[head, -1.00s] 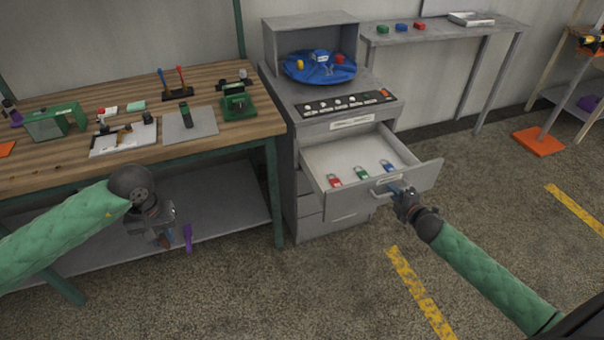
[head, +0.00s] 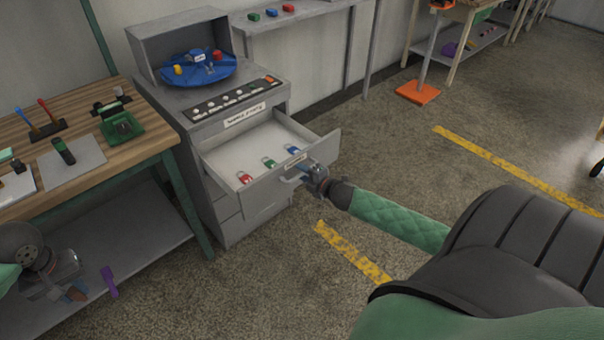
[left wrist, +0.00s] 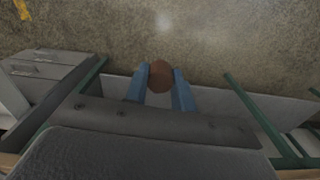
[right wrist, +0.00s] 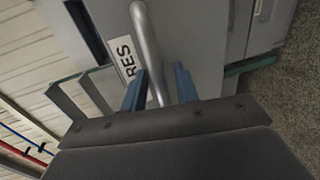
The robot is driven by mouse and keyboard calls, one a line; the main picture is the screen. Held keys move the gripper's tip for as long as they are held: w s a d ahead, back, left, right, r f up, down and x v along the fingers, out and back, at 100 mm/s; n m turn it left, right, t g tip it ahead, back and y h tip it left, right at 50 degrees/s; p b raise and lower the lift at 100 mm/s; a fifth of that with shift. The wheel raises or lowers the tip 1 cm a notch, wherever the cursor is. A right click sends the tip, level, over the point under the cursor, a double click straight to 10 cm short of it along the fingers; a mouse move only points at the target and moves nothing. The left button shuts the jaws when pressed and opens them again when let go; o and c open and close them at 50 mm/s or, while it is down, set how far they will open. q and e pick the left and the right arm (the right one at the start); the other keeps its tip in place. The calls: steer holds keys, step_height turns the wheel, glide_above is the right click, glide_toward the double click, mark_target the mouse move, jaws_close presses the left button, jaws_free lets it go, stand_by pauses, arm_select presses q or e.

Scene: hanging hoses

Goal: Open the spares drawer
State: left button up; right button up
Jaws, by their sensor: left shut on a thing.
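The spares drawer (head: 268,199) is the top drawer of the grey cabinet (head: 228,228) and stands pulled well out. Red, green and blue padlocks (head: 268,162) lie inside it. Its bar handle (right wrist: 145,35) and part of its label, "RES" (right wrist: 125,58), show in the right wrist view. My right gripper (head: 311,172) is at the drawer front, its fingers (right wrist: 160,88) apart on either side of the handle, with a gap visible. My left gripper (head: 70,290) is low at the left, by the bench, shut on a brown round-ended thing (left wrist: 160,76).
The wooden workbench (head: 140,141) with its lower shelf stands left of the cabinet. A purple thing (head: 108,282) is at the shelf's front edge. A blue turntable (head: 198,69) sits on the cabinet. The floor right of the drawer is clear, with yellow stripes (head: 350,252).

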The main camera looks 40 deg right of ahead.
steer(key=b+v, duration=0.1)
steer(key=v, duration=1)
steer(key=shift+s, duration=0.45)
steer(key=shift+d, duration=0.1)
